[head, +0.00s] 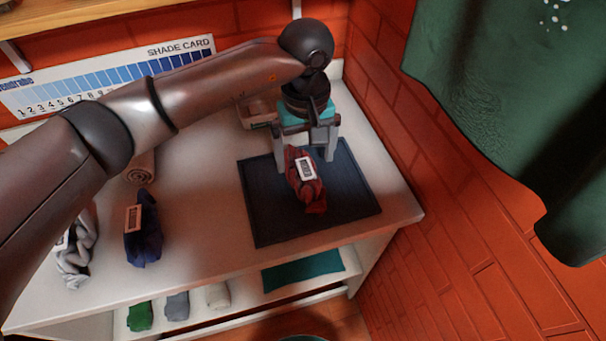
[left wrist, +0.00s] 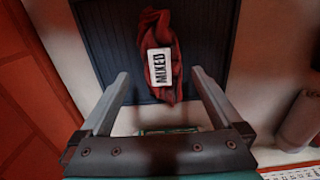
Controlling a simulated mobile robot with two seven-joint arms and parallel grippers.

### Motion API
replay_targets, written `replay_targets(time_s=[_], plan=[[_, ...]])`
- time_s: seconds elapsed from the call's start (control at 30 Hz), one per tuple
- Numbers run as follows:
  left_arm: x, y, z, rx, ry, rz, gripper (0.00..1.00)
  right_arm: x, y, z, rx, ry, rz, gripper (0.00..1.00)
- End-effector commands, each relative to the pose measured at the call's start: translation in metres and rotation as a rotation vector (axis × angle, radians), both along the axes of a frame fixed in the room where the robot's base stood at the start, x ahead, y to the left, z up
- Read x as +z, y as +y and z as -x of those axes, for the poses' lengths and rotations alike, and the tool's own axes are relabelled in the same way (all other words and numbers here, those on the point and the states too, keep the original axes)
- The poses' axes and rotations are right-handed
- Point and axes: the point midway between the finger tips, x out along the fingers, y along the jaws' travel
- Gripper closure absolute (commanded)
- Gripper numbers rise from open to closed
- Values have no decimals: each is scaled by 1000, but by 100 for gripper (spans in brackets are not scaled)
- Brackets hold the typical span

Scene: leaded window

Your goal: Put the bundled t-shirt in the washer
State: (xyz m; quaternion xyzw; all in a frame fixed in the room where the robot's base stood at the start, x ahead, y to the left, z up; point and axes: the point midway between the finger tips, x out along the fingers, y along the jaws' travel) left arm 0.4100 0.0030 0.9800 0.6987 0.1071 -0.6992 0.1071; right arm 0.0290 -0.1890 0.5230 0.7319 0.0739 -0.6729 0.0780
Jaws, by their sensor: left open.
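A dark red bundled cloth (head: 314,196) with a white label lies on a dark blue mat (head: 267,228) on the white counter. In the left wrist view the bundle (left wrist: 159,29) has a label reading "MIXED". My left gripper (head: 305,158) is over the far end of the bundle, fingers apart and holding nothing. In the left wrist view the open fingertips (left wrist: 160,76) are on either side of the bundle's near end. I cannot tell whether they touch it. No washer is recognisable, and my right gripper is not in view.
A navy bundle (head: 146,240) and a grey bundle (head: 77,258) lie on the counter at left, near a beige roll (head: 139,170). A shelf below holds small folded cloths (head: 178,304). A green cloth (head: 470,80) hangs at right by the brick wall.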

Motion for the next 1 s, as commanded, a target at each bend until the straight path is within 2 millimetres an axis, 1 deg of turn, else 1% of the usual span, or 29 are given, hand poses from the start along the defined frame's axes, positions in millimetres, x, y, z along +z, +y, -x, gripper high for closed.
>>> replay_targets(time_s=[0.03,0.23,0.4,0.53,0.63,0.83,1.0], plan=[[-6,0,0,1,1,-1,0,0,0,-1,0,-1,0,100],[-18,0,1,0,2,0,0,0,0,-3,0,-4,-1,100],[-43,0,2,0,4,0,0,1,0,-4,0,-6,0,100],[-58,0,1,1,2,1,0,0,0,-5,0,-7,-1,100],[-62,0,1,-1,0,0,0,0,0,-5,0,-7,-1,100],[-62,0,1,-1,-1,0,0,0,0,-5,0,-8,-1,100],[-62,0,1,0,-1,0,19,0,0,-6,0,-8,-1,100]])
